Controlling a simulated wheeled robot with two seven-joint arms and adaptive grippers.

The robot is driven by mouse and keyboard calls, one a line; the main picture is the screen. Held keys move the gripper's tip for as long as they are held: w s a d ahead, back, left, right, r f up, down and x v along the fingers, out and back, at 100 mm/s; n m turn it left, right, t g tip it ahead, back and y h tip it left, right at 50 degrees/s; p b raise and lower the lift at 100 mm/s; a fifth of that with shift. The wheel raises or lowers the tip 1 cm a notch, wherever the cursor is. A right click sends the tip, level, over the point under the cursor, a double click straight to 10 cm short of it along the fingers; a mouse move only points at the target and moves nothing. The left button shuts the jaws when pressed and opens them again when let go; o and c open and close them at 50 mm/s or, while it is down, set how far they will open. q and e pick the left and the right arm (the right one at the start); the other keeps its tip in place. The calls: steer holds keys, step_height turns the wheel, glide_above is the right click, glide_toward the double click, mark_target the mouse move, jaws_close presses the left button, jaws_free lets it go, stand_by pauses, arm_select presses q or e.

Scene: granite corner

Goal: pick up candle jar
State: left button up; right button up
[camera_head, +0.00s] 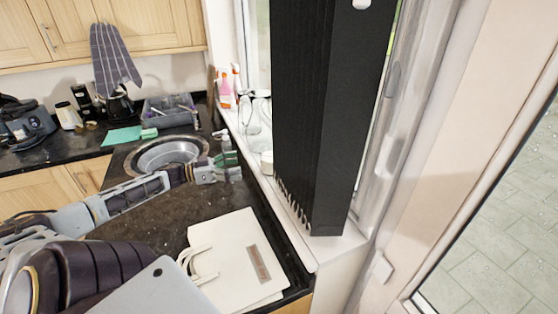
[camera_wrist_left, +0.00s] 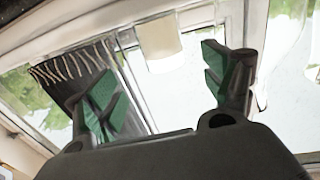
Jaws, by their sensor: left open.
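The candle jar (camera_head: 267,163) is a small cream-white cylinder on the white windowsill, just right of my left gripper (camera_head: 229,158). In the left wrist view the candle jar (camera_wrist_left: 158,42) shows pale and plain, beyond and between the spread green fingertips of my left gripper (camera_wrist_left: 157,72). The gripper is open and empty, with a gap between it and the jar. My left arm reaches in from the left over the dark granite worktop. My right gripper is in neither view.
A round sink (camera_head: 168,153) lies left of the gripper. A white paper bag (camera_head: 235,255) lies on the near worktop.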

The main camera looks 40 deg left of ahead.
mark_target(271, 161)
arm_select(q)
steer(key=shift+a+b+x, duration=0.2)
steer(key=shift+b+x, duration=0.5)
steer(key=shift+x, duration=3.65)
steer(key=shift+w+f, duration=0.1)
steer(key=shift+w, duration=0.1)
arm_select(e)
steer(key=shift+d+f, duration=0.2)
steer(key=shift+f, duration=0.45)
